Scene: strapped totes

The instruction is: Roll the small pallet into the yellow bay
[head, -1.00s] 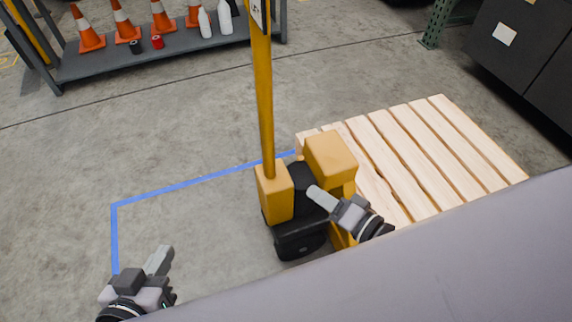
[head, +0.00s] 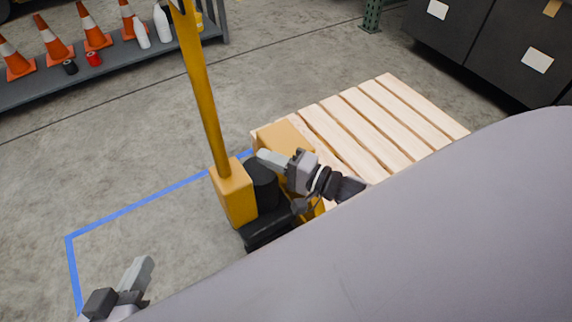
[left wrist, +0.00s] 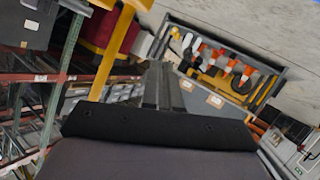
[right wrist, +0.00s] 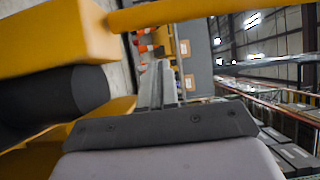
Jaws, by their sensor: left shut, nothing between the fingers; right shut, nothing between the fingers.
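The small wooden pallet (head: 370,125) lies on the floor at the right of the head view, with the yellow pallet jack (head: 233,195) at its near left end. The jack's long yellow handle (head: 203,90) stands up, and its top is cut off. The jack's yellow body also fills the left of the right wrist view (right wrist: 60,40). My right gripper (head: 262,157) is shut and empty, in front of the jack's body in the picture. My left gripper (head: 145,265) is shut and empty over bare floor at the lower left. No yellow bay shows in the head view.
A blue floor outline (head: 150,200) runs left of the jack. A grey shelf (head: 110,60) with orange cones and bottles stands at the back left. Dark cabinets (head: 480,50) stand at the back right. Bare concrete lies between them.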

